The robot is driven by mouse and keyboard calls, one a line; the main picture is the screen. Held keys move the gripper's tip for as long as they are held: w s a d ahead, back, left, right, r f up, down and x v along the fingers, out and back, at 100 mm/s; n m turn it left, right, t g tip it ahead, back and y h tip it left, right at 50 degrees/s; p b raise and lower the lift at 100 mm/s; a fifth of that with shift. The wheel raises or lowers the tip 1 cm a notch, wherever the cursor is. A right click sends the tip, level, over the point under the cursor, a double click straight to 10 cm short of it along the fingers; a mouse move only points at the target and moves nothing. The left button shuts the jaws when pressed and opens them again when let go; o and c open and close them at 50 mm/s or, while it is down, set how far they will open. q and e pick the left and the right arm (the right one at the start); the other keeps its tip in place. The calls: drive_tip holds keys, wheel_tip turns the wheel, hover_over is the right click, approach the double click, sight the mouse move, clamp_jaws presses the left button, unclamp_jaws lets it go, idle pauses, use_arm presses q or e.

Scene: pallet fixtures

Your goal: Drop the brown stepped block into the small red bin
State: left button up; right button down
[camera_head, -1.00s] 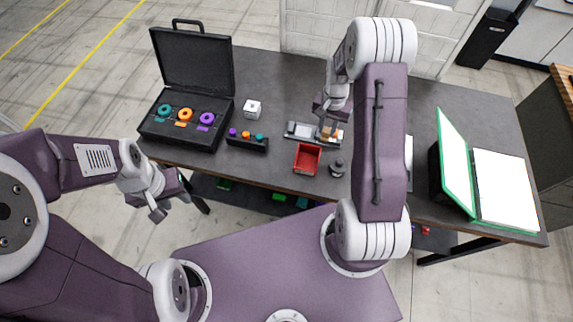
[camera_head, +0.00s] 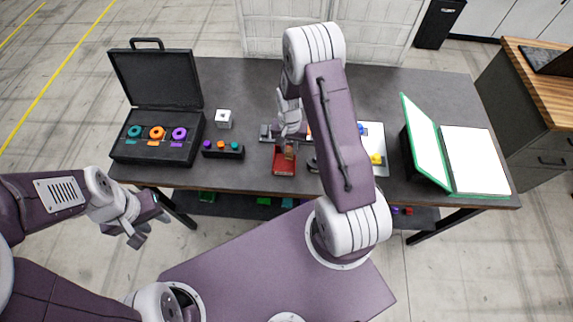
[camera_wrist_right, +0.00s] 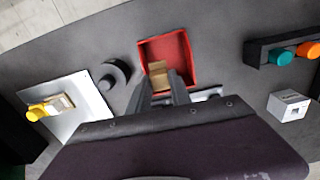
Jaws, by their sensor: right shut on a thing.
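The brown stepped block (camera_head: 289,152) is held between the fingers of my right gripper (camera_head: 287,143), above the small red bin (camera_head: 284,169). In the right wrist view the block (camera_wrist_right: 160,70) appears inside the outline of the red bin (camera_wrist_right: 189,55), between my fingertips (camera_wrist_right: 162,88). How far it is above the bin floor I cannot tell. My left gripper (camera_head: 147,230) is off the table's front left, empty, with its fingers apart.
A dark round part (camera_wrist_right: 113,74) stands close beside the bin. A grey fixture (camera_head: 266,131) lies just behind it. A black rack (camera_head: 223,150), white cube (camera_head: 224,118) and open black case (camera_head: 155,155) are to the left. A white plate (camera_head: 376,138) and green-edged folder (camera_head: 430,150) are right.

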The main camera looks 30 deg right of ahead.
drive_tip(key=shift+d+f, duration=0.15)
drive_tip(key=shift+f, duration=0.2)
drive_tip(key=c, duration=1.1)
unclamp_jaws()
drive_tip(key=shift+a+r, duration=0.1)
drive_tip(key=shift+a, duration=0.1)
drive_tip(key=shift+d, duration=0.1)
drive_tip(key=shift+w+r, duration=0.1)
drive_tip(key=shift+r, duration=0.05)
wheel_tip(320, 180, up, 8)
drive_tip(key=shift+f+b, duration=0.15)
drive_tip(key=shift+b, duration=0.9)
drive_tip(key=shift+r, duration=0.55)
